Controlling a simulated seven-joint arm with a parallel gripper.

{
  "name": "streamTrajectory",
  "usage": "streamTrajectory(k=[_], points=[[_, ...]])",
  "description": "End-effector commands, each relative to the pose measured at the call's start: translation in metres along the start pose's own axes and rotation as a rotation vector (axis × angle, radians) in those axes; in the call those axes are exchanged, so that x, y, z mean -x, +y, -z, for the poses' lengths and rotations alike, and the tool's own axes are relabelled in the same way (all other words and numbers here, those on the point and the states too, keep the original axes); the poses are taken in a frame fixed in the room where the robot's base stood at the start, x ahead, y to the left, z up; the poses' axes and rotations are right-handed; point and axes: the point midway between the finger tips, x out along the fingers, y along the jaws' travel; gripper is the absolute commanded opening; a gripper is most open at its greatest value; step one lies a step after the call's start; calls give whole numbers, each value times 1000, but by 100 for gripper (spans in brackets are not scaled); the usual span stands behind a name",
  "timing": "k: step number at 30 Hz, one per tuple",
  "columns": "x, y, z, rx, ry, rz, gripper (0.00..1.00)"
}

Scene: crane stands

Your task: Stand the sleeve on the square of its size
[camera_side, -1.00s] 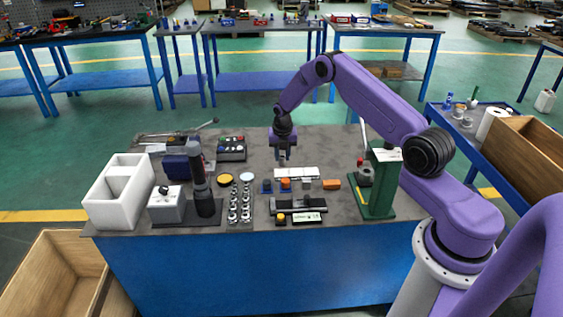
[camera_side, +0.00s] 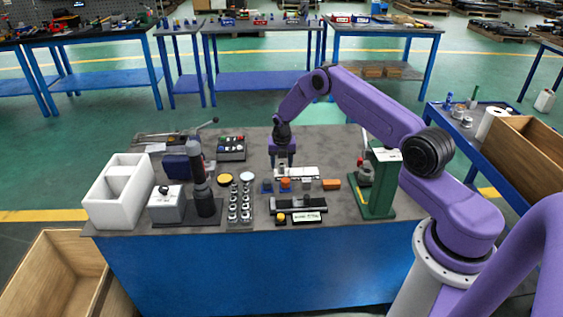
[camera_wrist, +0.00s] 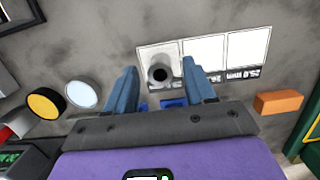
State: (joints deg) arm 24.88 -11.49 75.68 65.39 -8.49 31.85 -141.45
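The sleeve (camera_wrist: 160,72) is a small grey cylinder with a dark hole in its top. In the wrist view it appears upright over the left white square of a plate (camera_wrist: 205,50) with three white squares. Dark labels run along the plate's near edge, too small to read surely. My gripper (camera_wrist: 160,64) has its two blue fingers on either side of the sleeve, with a visible gap at each side. In the side view, my gripper (camera_side: 282,163) is low over the left end of the plate (camera_side: 300,173). Contact under the sleeve cannot be seen clearly.
An orange block (camera_side: 331,184) lies right of the plate, and small blue holders (camera_side: 267,187) stand in front. Yellow (camera_side: 225,180) and white (camera_side: 247,177) discs lie left. A green stand (camera_side: 379,185) rises at right. The table behind the plate is mostly clear.

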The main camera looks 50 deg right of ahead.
Motion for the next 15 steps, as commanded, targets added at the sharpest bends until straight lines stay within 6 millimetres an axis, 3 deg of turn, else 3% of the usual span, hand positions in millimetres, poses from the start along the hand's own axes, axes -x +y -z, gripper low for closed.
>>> streamTrajectory(k=[8, 15], points=[[2, 0, 0, 0, 0, 0, 54], [29, 0, -1, 0, -1, -1, 54]])
